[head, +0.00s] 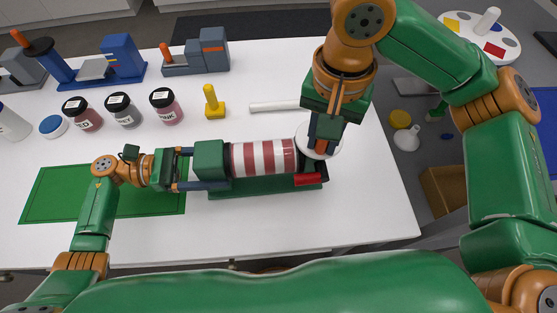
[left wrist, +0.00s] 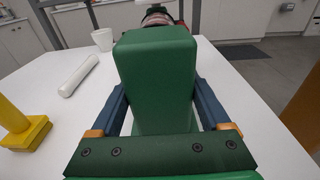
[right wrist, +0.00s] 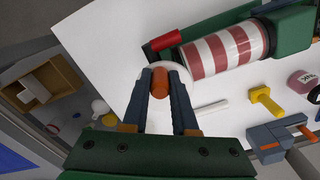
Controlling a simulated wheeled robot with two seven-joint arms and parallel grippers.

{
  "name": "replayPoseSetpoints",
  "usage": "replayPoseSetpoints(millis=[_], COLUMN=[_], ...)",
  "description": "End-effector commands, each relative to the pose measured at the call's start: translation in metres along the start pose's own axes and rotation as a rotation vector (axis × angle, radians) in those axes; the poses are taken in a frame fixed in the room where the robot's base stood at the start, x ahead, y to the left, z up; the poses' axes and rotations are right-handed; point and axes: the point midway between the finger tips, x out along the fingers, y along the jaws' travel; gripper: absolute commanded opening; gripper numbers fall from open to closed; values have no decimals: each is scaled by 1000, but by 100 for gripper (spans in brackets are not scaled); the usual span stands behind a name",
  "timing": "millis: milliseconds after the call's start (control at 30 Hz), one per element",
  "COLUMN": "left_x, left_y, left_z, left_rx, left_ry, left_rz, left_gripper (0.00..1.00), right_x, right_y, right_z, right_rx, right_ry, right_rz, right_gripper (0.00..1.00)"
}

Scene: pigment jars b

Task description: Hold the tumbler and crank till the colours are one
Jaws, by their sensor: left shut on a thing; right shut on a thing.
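The tumbler has a red-and-white striped drum (head: 264,157), a green end block (head: 209,160) and a green base (head: 265,186). Its white crank disc (head: 305,130) is at the right end, with an orange handle (right wrist: 161,88). My left gripper (head: 212,168) is shut on the end block, which fills the left wrist view (left wrist: 155,75) between the fingers. My right gripper (head: 325,132) is shut on the orange handle from above, and hides part of the disc. The drum shows separate red and white bands in the head and right wrist views. A red piece (head: 308,179) sits at the base's right front.
Several labelled jars (head: 165,105) stand behind, with a yellow stand (head: 213,103) and a white rod (head: 273,106). Blue and grey devices (head: 196,55) line the back. A green mat (head: 50,195) lies at left. The table's front strip is clear.

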Motion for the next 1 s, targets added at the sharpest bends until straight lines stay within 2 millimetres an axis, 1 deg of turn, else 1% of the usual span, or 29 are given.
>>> replayPoseSetpoints(millis=[67,100,200,467,567,667,800,900,1000], left_x=[0,0,0,0,0,0,0,0,0], left_y=[-1,-1,-1,-1,-1,-1,-1,-1,-1], left_z=[-2,-2,-2,-2,-2,-2,-2,-2,-2], left_rx=[-2,-2,-2,-3,-3,-3,-3,-4,-4], left_ry=[6,6,6,5,5,5,5,4,4], left_rz=[-3,-3,-3,-2,-2,-2,-2,-2,-2], left_gripper=[0,0,0,0,0,0,0,0,0], right_x=[0,0,0,0,-7,-28,-69,-92,-109], right_y=[7,7,6,6,6,6,6,7,7], right_z=[-4,-4,-3,-3,-3,-3,-3,-2,-1], right_rx=[-186,-231,-226,-225,-225,-223,-220,-222,-223], right_ry=[3,3,2,1,3,8,11,8,6], right_rz=[2,2,1,-1,-2,-4,-5,-4,-2], right_gripper=[0,32,56,56,56,56,56,56,56])
